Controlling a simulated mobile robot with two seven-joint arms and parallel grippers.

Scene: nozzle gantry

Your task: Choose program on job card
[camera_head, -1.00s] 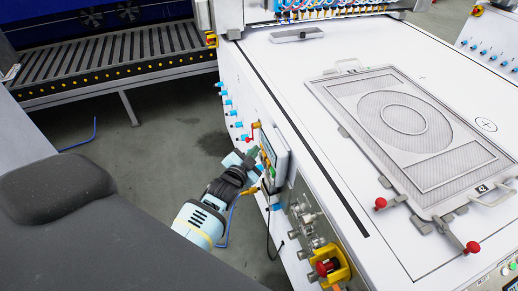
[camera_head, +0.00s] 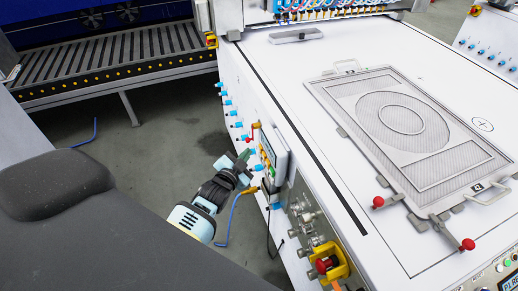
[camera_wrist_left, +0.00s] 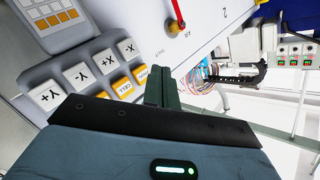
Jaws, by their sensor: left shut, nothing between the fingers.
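My left gripper (camera_head: 246,155) is shut and empty, beside the control panel (camera_head: 273,158) on the near side of the white machine. In the left wrist view its closed fingers (camera_wrist_left: 161,86) point past the panel's keypad. White keys marked Y+, Y-, X- and X+ (camera_wrist_left: 129,49) and orange keys, one reading CELL (camera_wrist_left: 126,86), lie left of the fingers. I cannot tell whether the fingers touch a key. I cannot make out a job card. My right gripper is not in view.
A red lever (camera_wrist_left: 178,16) is beyond the keypad. A framed mesh plate (camera_head: 402,135) with red knobs lies on the white table (camera_head: 330,70). Below the panel are valves and a red button in a yellow guard (camera_head: 327,265). A roller conveyor (camera_head: 110,62) stands behind.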

